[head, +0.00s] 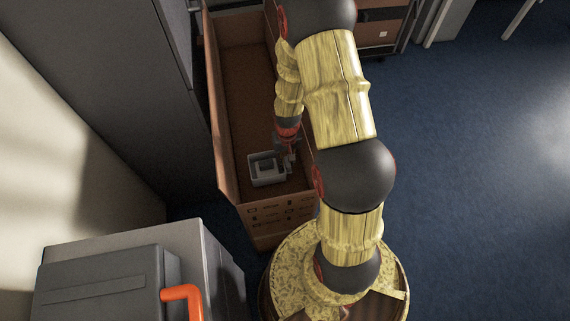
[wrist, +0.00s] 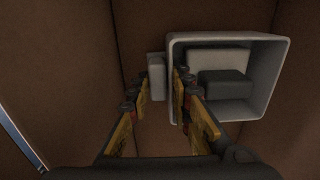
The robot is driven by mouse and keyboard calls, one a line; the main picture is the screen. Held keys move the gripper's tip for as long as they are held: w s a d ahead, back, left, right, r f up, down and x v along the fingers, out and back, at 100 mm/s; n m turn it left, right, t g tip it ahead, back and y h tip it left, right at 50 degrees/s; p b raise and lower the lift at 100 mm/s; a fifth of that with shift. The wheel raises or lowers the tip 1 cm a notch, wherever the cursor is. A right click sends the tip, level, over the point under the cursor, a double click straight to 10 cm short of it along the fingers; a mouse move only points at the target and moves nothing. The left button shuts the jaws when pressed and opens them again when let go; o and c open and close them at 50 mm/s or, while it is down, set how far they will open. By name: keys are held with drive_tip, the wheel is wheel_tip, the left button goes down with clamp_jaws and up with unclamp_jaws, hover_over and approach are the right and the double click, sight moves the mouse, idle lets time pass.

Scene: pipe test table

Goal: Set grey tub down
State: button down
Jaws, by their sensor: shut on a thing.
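The grey tub (head: 254,181) is a small open square box inside the long brown bin, near the bin's near end. In the wrist view the tub (wrist: 283,85) is upper right, its open side facing the camera. A pale grey block (wrist: 218,60) and a dark grey block (wrist: 222,84) lie in it. My gripper (head: 288,157) is at the tub's right side in the head view. In the wrist view my gripper (wrist: 158,88) has its fingers about the tub's left side, with a light grey block-like part between them. I cannot tell whether the tub touches the bin floor.
The brown bin (head: 227,135) has high walls close around the tub and my gripper. Its floor (head: 247,85) is bare beyond the tub. Grey cabinets stand at left, and a grey case with an orange handle (head: 183,293) is at lower left. Blue floor is open at right.

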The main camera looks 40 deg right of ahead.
drive_tip(key=shift+f+b, duration=0.6)
drive_tip(key=shift+f, duration=1.2)
drive_tip(key=shift+f, duration=0.15)
drive_tip(key=c, duration=1.7)
unclamp_jaws()
drive_tip(key=shift+c, duration=0.2)
drive_tip(key=shift+o, duration=0.6)
